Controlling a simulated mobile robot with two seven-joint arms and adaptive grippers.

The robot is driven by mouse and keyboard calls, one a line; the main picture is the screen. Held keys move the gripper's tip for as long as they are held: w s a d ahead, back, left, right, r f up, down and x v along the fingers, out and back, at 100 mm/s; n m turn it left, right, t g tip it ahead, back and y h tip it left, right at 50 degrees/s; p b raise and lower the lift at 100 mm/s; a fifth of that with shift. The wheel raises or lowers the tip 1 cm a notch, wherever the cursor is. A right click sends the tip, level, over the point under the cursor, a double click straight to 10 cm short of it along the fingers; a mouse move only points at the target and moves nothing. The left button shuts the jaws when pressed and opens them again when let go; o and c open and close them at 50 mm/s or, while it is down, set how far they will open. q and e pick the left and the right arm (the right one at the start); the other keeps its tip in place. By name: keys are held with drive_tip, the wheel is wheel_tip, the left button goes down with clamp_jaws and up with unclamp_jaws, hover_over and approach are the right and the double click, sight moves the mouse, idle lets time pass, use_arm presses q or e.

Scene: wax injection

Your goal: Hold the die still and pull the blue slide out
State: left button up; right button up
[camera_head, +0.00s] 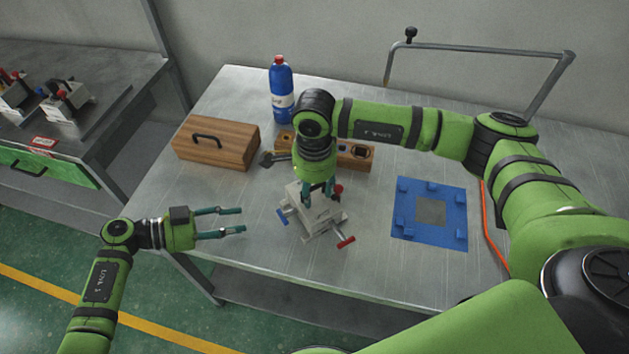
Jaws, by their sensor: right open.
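The grey metal die (318,222) sits on the table, turned at an angle to the table edges. The blue slide (282,215) sticks out of its left side, and two red-ended parts show, one at the front right (346,242) and one at the back right (338,190). My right gripper (318,193) points down at the top of the die, fingers apart and hiding part of it; I cannot tell whether they touch it. My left gripper (243,220) is open and empty, left of the blue slide, its fingers pointing right towards it.
A blue mat with raised blocks (405,222) lies to the right. A wooden box (214,146), a blue bottle (282,92) and a wooden block (356,153) stand behind. An orange cable (491,215) runs along the right. The table between box and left gripper is clear.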

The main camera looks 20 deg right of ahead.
use_arm(q)
drive_tip(key=shift+c, duration=0.4)
use_arm(e)
clamp_jaws()
